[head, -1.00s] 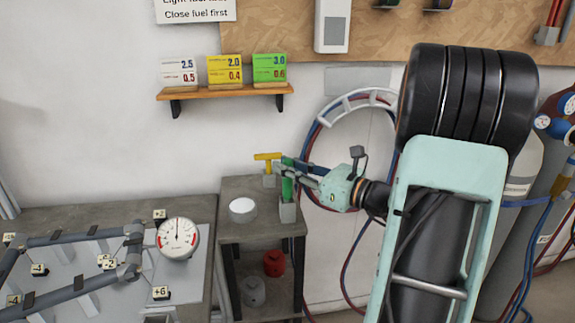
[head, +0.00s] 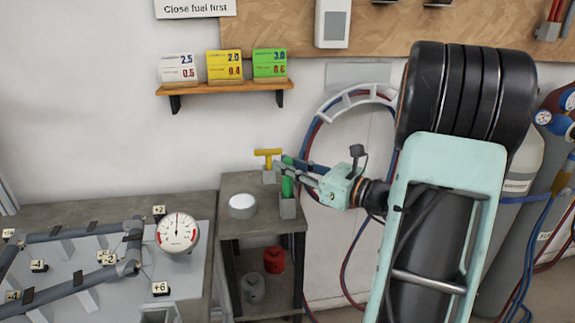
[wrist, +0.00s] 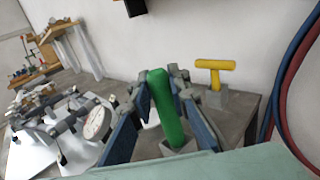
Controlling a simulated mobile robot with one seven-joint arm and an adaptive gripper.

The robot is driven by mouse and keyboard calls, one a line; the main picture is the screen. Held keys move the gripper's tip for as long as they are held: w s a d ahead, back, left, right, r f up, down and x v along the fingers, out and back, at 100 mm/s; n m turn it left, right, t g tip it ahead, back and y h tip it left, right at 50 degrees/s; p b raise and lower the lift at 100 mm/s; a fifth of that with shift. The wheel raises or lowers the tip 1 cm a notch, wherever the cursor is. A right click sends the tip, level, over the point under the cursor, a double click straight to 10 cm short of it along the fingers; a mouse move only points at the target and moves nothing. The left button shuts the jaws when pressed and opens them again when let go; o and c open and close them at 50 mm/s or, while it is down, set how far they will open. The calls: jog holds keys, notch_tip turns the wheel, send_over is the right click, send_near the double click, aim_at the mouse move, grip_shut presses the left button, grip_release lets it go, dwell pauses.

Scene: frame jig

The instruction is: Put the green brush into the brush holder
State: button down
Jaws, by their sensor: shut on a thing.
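The green brush (head: 287,187) stands roughly upright, its lower end at the grey block-shaped holder (head: 287,209) on the small side table. My gripper (head: 288,166) is shut on the brush at its upper part, reaching in from the right. In the wrist view, the green brush (wrist: 166,110) rises between my blue-padded fingers (wrist: 162,125), with the grey holder (wrist: 181,147) at its foot. How deep the brush sits in the holder cannot be told.
A yellow T-handle (head: 267,154) stands in a grey block just behind. A white round container (head: 242,206) is left of the holder. A gauge (head: 177,232) and pipe jig fill the left bench. Hoses (head: 322,130) hang on the wall to the right.

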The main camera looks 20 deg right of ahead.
jog(key=shift+f, duration=0.4)
jog(key=c, duration=1.7)
grip_release()
jog(key=shift+c, duration=0.2)
jog(key=v, duration=1.2)
